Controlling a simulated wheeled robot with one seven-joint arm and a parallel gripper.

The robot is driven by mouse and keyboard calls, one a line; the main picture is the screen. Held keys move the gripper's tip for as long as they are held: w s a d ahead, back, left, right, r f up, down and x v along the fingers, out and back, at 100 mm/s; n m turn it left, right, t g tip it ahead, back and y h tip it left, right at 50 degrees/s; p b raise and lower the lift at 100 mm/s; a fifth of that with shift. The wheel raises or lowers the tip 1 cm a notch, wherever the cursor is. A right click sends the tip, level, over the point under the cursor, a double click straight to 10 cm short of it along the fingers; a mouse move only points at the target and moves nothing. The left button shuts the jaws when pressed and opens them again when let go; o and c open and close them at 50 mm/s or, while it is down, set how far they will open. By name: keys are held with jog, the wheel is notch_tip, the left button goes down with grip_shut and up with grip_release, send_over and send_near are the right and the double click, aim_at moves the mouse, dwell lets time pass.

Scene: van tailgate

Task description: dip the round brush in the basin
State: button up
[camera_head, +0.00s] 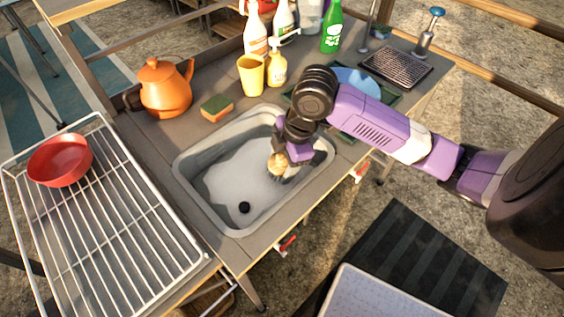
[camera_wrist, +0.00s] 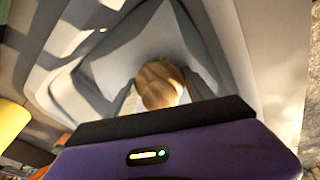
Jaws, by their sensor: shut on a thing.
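The round brush (camera_head: 277,164) has a tan wooden top and is held by my gripper (camera_head: 285,157). My gripper is shut on it, inside the right part of the basin's outline. The grey basin (camera_head: 187,182) is set into the counter, with a pale floor and a dark drain (camera_head: 244,207). In the wrist view the brush's wooden top (camera_wrist: 160,85) shows between the fingers, with the basin (camera_wrist: 228,50) around it. The brush's lower end is partly hidden, so I cannot tell whether it touches the basin floor.
A sponge (camera_head: 216,107), yellow cup (camera_head: 251,76) and orange kettle (camera_head: 165,88) stand behind the basin. Several bottles (camera_head: 330,28) stand at the back. A wire rack (camera_head: 100,215) with a red bowl (camera_head: 60,160) is at left. A green tray (camera_head: 392,100) lies behind my arm.

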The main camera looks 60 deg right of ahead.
jog(key=shift+r+p, duration=4.6)
jog(key=shift+r, duration=2.3)
jog(key=shift+s+f, duration=0.1)
